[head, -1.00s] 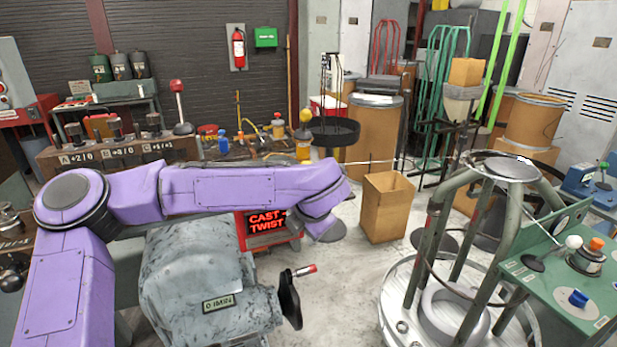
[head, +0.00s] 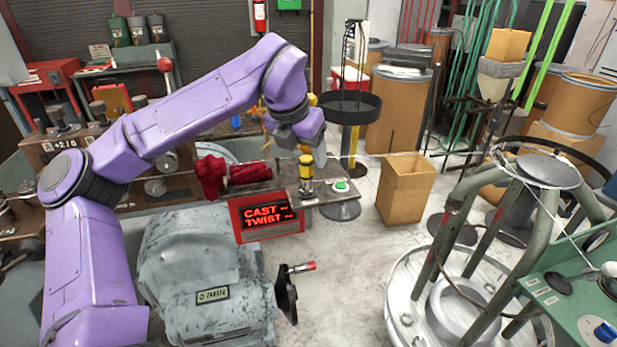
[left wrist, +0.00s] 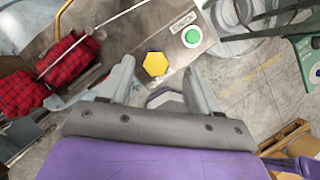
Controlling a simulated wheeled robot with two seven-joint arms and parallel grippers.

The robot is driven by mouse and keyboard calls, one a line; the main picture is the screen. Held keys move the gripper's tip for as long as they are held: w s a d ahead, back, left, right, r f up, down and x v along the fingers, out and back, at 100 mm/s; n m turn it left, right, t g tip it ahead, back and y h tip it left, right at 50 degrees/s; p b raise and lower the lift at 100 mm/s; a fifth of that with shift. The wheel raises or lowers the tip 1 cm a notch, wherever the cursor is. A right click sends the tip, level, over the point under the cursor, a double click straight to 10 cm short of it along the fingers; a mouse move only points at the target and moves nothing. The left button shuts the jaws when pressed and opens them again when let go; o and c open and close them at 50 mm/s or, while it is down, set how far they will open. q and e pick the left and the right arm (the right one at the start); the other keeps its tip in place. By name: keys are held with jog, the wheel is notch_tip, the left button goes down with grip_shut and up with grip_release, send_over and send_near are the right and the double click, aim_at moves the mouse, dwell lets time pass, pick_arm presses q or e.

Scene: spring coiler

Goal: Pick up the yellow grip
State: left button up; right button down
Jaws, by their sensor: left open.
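The yellow grip (head: 306,160) stands upright on the bench in the head view, with a yellow-and-black body beneath its top. In the left wrist view its top is a yellow hexagon (left wrist: 155,64) that lies between my left gripper's fingertips as seen from above. My left gripper (head: 311,150) is open and empty, just above and close to the grip. In the left wrist view its two grey fingers (left wrist: 160,68) are spread, one to each side. I cannot tell whether a finger touches it. My right gripper is not in view.
A green button (head: 341,186) sits right of the grip. A red plaid cloth (head: 235,177) lies to its left. A thin wire crosses the bench near the grip. The red-lettered sign (head: 267,215) hangs in front, above a grey motor housing (head: 200,262) with a crank.

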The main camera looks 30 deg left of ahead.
aim_at(306, 158)
pick_arm(q)
jog(key=x, duration=0.3)
jog(key=p+x, duration=0.1)
jog(key=shift+w+a+f, duration=0.25)
jog(key=shift+w+a, duration=0.05)
jog(key=shift+a, duration=0.1)
jog(key=shift+f, duration=0.25)
jog(key=shift+w, duration=0.1)
grip_shut()
jog(key=shift+r, duration=0.1)
